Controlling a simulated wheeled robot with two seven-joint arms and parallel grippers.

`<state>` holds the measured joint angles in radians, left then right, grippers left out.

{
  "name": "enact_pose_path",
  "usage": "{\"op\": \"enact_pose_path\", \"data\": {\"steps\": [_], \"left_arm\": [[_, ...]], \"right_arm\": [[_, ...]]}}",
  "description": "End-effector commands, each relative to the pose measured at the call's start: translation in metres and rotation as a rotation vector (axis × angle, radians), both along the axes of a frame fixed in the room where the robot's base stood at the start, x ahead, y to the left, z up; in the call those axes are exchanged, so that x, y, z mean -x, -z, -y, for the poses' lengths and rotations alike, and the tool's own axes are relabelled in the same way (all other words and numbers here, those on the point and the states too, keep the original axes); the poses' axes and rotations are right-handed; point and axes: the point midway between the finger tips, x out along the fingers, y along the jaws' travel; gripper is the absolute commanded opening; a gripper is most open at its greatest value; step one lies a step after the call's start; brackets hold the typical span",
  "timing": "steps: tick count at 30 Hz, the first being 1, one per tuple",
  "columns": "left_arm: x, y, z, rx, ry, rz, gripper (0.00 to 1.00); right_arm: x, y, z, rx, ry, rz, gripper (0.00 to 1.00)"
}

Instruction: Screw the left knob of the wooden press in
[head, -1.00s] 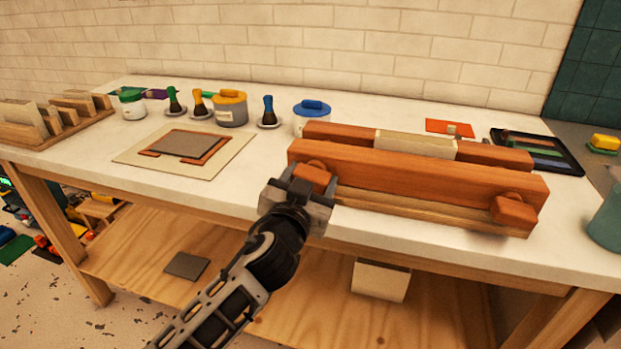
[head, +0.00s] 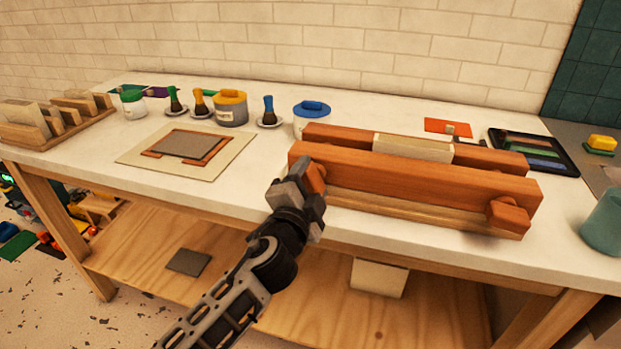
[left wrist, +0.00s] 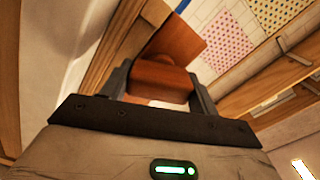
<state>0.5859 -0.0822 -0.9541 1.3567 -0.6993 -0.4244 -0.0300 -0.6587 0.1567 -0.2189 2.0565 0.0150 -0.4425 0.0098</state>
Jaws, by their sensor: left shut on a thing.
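The wooden press (head: 420,178) stands at the front edge of the white table, with a pale block (head: 413,147) between its two reddish beams. Its left knob (head: 316,176) is at the left end of the front beam, partly hidden by my gripper. Its right knob (head: 507,214) is at the other end. My left gripper (head: 302,186) is shut on the left knob. In the left wrist view the left knob (left wrist: 158,82) sits between the two fingers (left wrist: 160,88). My right gripper is not in view.
Pots and brushes on small dishes stand behind, including a yellow-lidded tin (head: 230,108) and a blue-lidded pot (head: 312,115). A board with a grey sheet (head: 188,144) lies left. A dark tray (head: 535,152) and a teal cup (head: 603,222) are at right.

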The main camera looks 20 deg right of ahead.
Motion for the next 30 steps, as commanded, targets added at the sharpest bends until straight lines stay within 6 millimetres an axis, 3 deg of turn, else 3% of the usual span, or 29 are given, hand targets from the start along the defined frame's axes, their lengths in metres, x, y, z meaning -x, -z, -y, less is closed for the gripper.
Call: {"op": "enact_pose_path", "data": {"steps": [30], "left_arm": [[0.003, 0.005, 0.0, -0.81, 0.008, 0.533, 0.37]], "right_arm": [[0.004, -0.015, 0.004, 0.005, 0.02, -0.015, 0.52]]}}
